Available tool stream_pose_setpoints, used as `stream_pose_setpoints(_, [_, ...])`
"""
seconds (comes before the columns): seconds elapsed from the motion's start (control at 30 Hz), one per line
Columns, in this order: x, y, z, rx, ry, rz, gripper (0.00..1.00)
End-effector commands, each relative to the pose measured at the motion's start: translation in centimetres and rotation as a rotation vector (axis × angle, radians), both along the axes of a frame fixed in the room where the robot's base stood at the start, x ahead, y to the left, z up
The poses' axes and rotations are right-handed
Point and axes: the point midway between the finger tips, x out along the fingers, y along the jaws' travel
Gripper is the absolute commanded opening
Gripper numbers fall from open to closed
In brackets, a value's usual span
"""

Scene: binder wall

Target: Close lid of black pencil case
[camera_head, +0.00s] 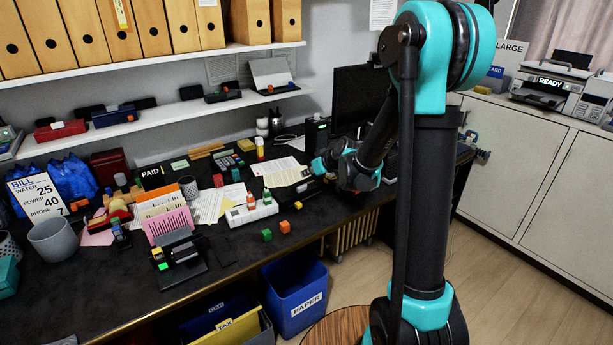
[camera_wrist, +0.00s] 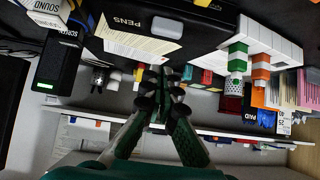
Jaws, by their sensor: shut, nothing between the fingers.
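A black case marked PENS (camera_wrist: 140,25), with a grey tab on it, shows at the top of the wrist view, which appears upside down. I take it as the black pencil case; I cannot tell whether its lid is fully down. My gripper (camera_wrist: 160,80) is shut and empty, with its fingertips just below the case in that picture; whether they touch it is unclear. In the head view my gripper (camera_head: 318,166) is low over the right part of the desk, by the papers. The case there is mostly hidden by my arm.
A white tray with bottles (camera_head: 250,213) stands left of my gripper, also in the wrist view (camera_wrist: 262,45). A dark monitor (camera_head: 358,98) is behind my arm. Orange and green blocks (camera_head: 284,227) lie near the front edge. A blue paper bin (camera_head: 293,292) is below.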

Motion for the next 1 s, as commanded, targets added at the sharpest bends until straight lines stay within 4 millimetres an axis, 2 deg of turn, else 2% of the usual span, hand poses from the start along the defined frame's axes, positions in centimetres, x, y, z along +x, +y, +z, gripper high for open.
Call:
stream_pose_setpoints(0.4, [-5.1,-4.1,-2.3,0.0,0.0,-0.002,0.0])
stream_pose_setpoints(0.67, [-7.0,-5.2,-2.7,-0.002,0.014,-0.01,0.0])
stream_pose_setpoints(0.77, [-8.7,-5.9,-2.5,-0.01,0.054,-0.037,0.0])
stream_pose_setpoints(0.87, [-11.5,-7.1,-2.4,-0.026,0.12,-0.089,0.0])
stream_pose_setpoints(1.0, [-16.2,-9.1,-2.5,-0.052,0.222,-0.188,0.0])
